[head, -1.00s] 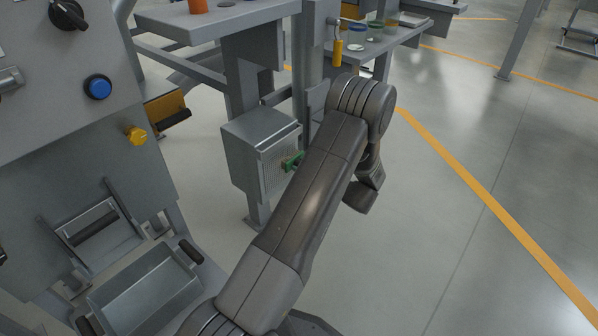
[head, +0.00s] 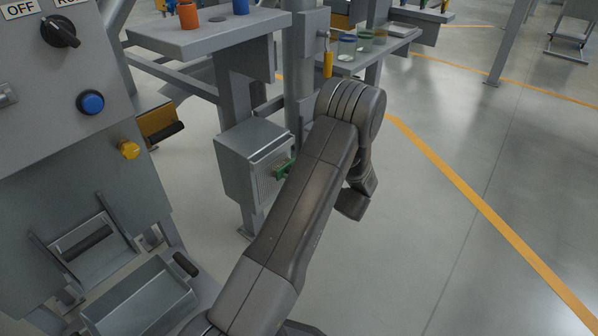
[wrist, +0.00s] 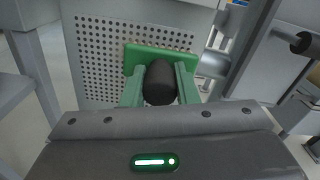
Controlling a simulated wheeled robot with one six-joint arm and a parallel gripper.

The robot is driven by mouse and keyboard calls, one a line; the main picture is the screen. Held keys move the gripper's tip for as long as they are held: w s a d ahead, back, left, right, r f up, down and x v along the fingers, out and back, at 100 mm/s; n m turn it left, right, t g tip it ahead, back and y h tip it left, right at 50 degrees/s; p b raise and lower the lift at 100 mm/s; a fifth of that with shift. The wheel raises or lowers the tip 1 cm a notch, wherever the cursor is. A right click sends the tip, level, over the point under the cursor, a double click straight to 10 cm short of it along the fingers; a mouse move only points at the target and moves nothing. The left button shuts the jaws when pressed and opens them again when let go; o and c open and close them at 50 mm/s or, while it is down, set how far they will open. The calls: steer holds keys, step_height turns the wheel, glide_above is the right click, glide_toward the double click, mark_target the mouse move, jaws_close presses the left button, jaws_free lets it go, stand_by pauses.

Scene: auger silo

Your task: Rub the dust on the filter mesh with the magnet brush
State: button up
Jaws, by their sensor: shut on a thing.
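The filter mesh is a grey perforated face (wrist: 100,50) in the wrist view. In the head view it is the front (head: 266,180) of a grey box on a post. The magnet brush has a green plate (wrist: 133,57) and a dark rounded handle (wrist: 160,82). My gripper (wrist: 160,77) has green fingers shut on the handle from both sides. The green plate lies at or very close to the mesh's right part; contact cannot be told. Green parts (head: 283,169) also show beside the mesh in the head view, where my arm partly hides them. I cannot make out dust.
A cabinet with a blue button (head: 91,102) and a yellow knob (head: 129,150) stands at left. A metal tray (head: 140,300) is below it. A shelf with orange (head: 187,15) and blue containers is behind the box. The floor at right is clear.

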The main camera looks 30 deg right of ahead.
steer(key=shift+s+a, duration=0.6)
steer(key=shift+a, duration=0.9)
steer(key=shift+s+a, duration=0.6)
steer(key=shift+a, duration=0.9)
steer(key=shift+s+a, duration=0.6)
steer(key=shift+a, duration=0.9)
steer(key=shift+s, duration=0.1)
steer(key=shift+b+v, duration=0.3)
steer(key=shift+v, duration=2.65)
steer(key=shift+d, duration=0.1)
steer(key=v, duration=0.3)
